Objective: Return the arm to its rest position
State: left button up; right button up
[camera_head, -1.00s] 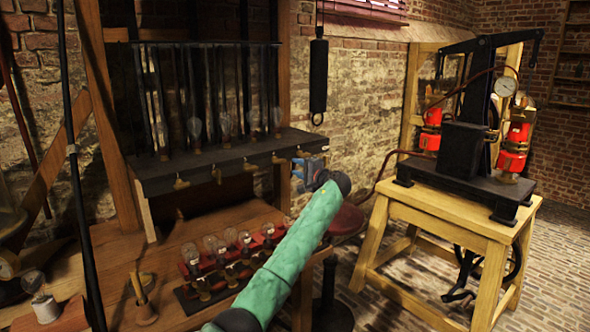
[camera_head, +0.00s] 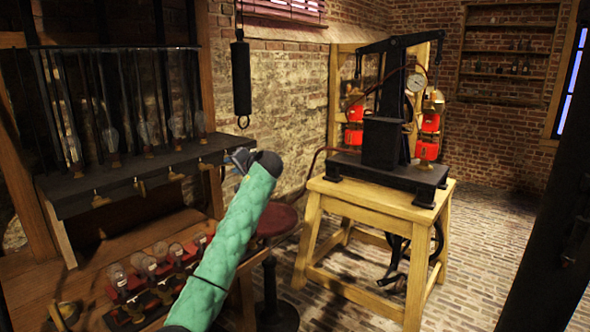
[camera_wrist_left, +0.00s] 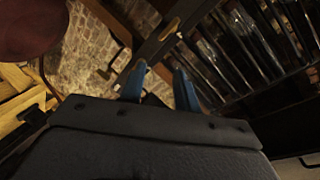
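My left arm, in a green padded sleeve (camera_head: 235,230), reaches up from the bottom of the head view. Its gripper (camera_head: 240,158) is small and partly hidden behind the dark wrist, by the right end of the dark lamp rack (camera_head: 150,172). In the left wrist view the two blue fingers (camera_wrist_left: 158,78) stand apart with nothing seen between them. The rack's dark bar (camera_wrist_left: 165,38) lies beyond the fingertips there. Whether they touch it I cannot tell. My right gripper is not in view.
A wooden bench (camera_head: 35,280) with small bulbs (camera_head: 150,265) stands below the rack. A round dark red stool (camera_head: 278,222) is just right of the arm. A wooden stand (camera_head: 385,200) carries a black pump with red jars (camera_head: 427,150). Brick floor (camera_head: 490,240) is open at right.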

pick_arm(q)
jog(key=s+d+r+n+t+h, duration=0.1)
jog(key=s+d+r+h, duration=0.3)
jog(key=s, duration=0.3)
jog(key=s+d+f+h, duration=0.3)
jog(key=s+f+h, duration=0.1)
jog(key=s+f, duration=0.4)
jog(key=s+f+g+h, duration=0.1)
jog(key=s+f+g, duration=0.2)
jog(key=s+f, duration=1.1)
jog(key=s+f+g+h+p, duration=0.1)
jog(key=s+f+g, duration=0.2)
jog(key=s+f, duration=1.1)
jog(key=s+f+g+h, duration=0.2)
jog(key=s+f, duration=1.3)
jog(key=s, duration=1.5)
jog(key=shift+a+g, duration=0.2)
jog(key=shift+g, duration=0.8)
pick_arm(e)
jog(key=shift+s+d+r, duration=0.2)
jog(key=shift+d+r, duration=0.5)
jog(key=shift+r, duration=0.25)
pick_arm(q)
jog(key=shift+s+f, duration=0.1)
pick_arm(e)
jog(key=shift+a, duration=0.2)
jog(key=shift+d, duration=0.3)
